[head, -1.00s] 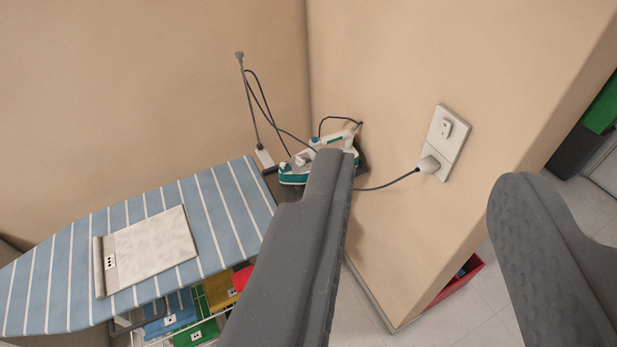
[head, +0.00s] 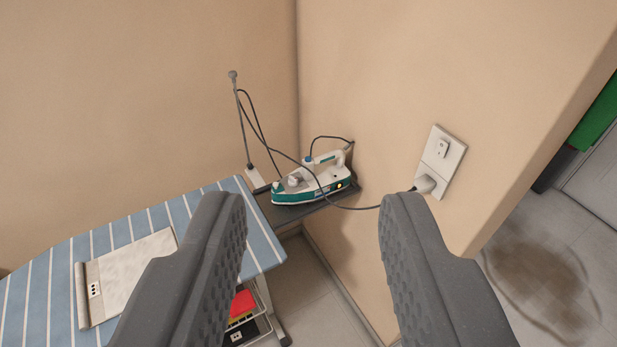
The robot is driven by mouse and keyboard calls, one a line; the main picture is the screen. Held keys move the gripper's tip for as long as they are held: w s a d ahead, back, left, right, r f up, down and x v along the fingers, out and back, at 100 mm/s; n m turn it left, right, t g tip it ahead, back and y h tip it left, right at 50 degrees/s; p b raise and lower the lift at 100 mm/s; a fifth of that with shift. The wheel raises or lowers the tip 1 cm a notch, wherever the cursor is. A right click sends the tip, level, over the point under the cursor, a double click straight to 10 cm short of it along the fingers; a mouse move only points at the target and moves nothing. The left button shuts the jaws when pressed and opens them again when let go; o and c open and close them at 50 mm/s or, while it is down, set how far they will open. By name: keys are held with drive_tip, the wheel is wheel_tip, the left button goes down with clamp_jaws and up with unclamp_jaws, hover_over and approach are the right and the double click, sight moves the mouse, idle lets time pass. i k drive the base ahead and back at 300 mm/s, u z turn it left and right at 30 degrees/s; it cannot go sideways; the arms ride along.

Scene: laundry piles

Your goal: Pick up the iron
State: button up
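The iron (head: 312,182) is white and teal with a small yellow light. It rests on a dark shelf (head: 290,212) at the end of the ironing board, close to the wall corner. Its dark cord runs to a plug (head: 427,184) in the wall socket. My gripper (head: 312,205) is open and empty. Its two grey fingers stand wide apart, with the iron seen between and beyond their tips. The fingers do not appear to touch anything.
A thin cord holder (head: 240,115) rises behind the iron. The wall socket (head: 442,160) is on the right wall. A brown stain (head: 540,280) marks the floor at right.

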sight(330, 170)
drive_tip(key=i, duration=1)
drive_tip(key=u, duration=0.05)
